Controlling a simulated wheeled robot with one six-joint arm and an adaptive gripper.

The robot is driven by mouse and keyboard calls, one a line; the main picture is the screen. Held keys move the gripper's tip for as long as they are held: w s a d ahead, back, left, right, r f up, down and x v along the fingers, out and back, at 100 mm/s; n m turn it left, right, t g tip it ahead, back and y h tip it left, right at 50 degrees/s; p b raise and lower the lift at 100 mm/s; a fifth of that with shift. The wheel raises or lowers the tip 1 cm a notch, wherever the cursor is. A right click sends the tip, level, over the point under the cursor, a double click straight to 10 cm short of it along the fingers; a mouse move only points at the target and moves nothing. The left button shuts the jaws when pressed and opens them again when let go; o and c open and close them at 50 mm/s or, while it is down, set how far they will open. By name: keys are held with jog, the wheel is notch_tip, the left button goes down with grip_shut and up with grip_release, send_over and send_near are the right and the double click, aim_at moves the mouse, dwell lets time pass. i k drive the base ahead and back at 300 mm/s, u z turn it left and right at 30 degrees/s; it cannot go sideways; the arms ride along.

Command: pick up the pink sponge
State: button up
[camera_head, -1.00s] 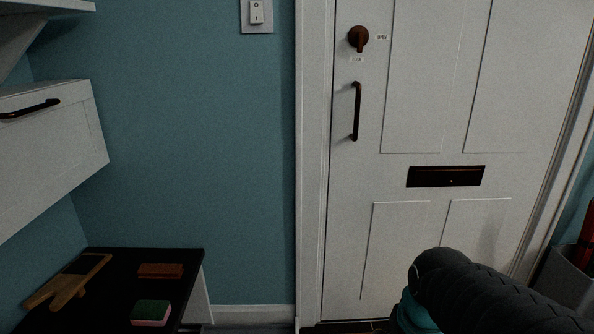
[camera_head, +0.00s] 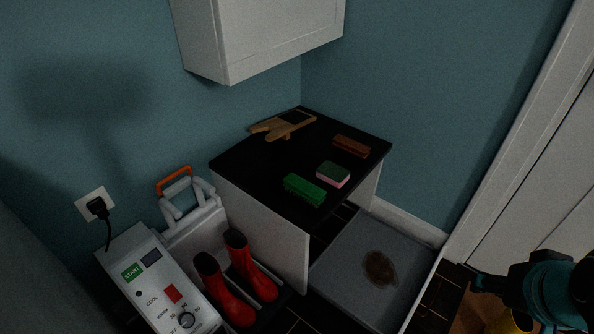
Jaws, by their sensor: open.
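The pink sponge (camera_head: 333,180) lies on the black top of a low cabinet (camera_head: 245,165). It has a dark green upper layer and a pink lower layer. My gripper (camera_head: 484,284) shows as a dark shape at the lower right, at the end of my black and teal arm. It is open, small and dark in the picture. It is well to the right of the sponge, apart from it, and touches nothing that I can see.
A green brush (camera_head: 305,190), a brown brush (camera_head: 352,146) and a wooden piece (camera_head: 284,125) share the top. A white wall cabinet (camera_head: 280,45) hangs above. Red boots (camera_head: 222,290) and a white machine (camera_head: 150,285) stand at left. A grey tray (camera_head: 345,265) lies right of the cabinet.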

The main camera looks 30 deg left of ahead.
aim_at(334, 174)
jog(key=u, duration=0.4)
jog(key=k, duration=1)
jog(key=u, duration=0.6)
